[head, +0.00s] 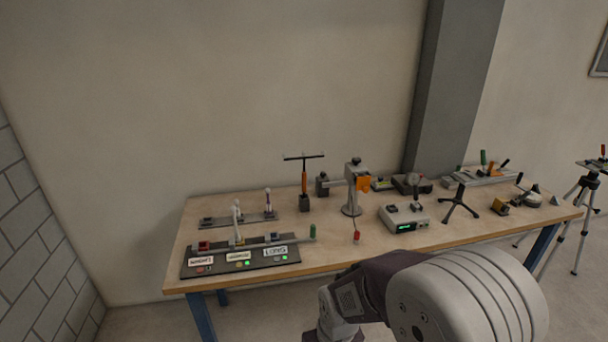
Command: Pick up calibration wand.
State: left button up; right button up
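The calibration wand appears to be the T-shaped tool (304,174) standing upright toward the back of the wooden table, left of the middle. It has a dark crossbar on top and an orange handle, and its foot sits in a small dark block (304,203). Nothing of mine touches it. One of my arms comes in at the bottom right, in front of the table and well apart from the wand; its gripper fingers do not show. My other arm is out of view.
Left of the wand on the table (340,246) are a rail with posts (240,220) and a labelled panel (240,262). Right of it stands a grey stand with an orange part (353,190). A red-topped item (357,236) and a meter box (404,219) lie nearer.

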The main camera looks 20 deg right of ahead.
aim_at(304, 174)
jog(key=i+z, duration=0.15)
jog(key=i, duration=0.4)
jog(key=i+j+z, duration=0.1)
jog(key=i, duration=0.45)
jog(key=j, duration=0.1)
